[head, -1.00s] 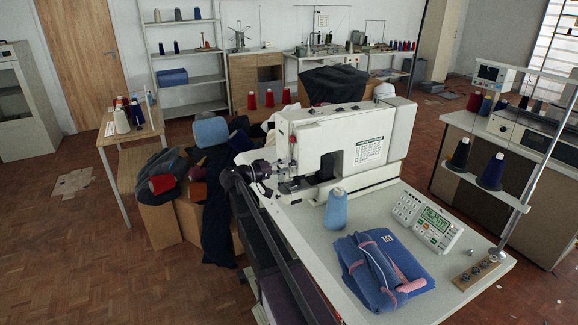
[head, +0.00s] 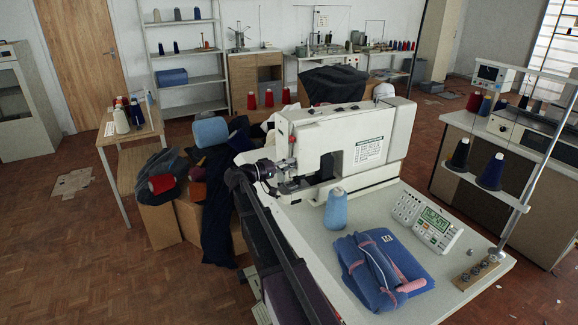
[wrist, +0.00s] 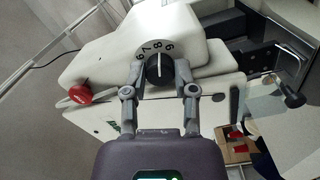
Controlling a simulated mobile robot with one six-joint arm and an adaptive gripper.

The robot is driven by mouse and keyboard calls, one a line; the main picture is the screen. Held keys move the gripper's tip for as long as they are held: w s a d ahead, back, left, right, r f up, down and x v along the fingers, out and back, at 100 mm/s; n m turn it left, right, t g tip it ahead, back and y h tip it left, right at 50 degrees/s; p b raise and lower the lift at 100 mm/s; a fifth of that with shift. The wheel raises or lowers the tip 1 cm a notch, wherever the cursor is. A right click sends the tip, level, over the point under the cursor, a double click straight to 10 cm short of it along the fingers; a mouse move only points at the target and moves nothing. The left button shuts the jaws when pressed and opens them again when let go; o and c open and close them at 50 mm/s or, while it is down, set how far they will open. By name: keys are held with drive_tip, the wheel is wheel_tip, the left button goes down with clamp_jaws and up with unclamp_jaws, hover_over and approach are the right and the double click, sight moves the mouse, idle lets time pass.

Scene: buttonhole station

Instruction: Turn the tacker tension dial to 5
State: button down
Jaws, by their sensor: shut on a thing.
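The tacker (head: 300,130) is a white sewing machine on a pale table in the head view. In the wrist view its tension dial (wrist: 158,76) is a black knob with a white line, set in a numbered ring on the white housing. The line points up, close to the 8; 7 and other numbers show beside it. My gripper (wrist: 159,70) has one finger on each side of the knob and is shut on it. In the head view my gripper (head: 266,174) is at the machine's left end, and the dial cannot be made out there.
A red knob (wrist: 80,92) sticks out left of the dial in the wrist view. On the table are a blue thread cone (head: 336,210), folded denim (head: 380,268) and a control panel (head: 437,230). Boxes with cloth stand left of the machine.

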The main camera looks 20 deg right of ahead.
drive_tip(key=shift+n, duration=0.3)
drive_tip(key=shift+n, duration=2.7)
drive_tip(key=c, duration=0.7)
unclamp_jaws()
drive_tip(key=shift+a, duration=0.1)
drive_tip(key=shift+a, duration=3.75)
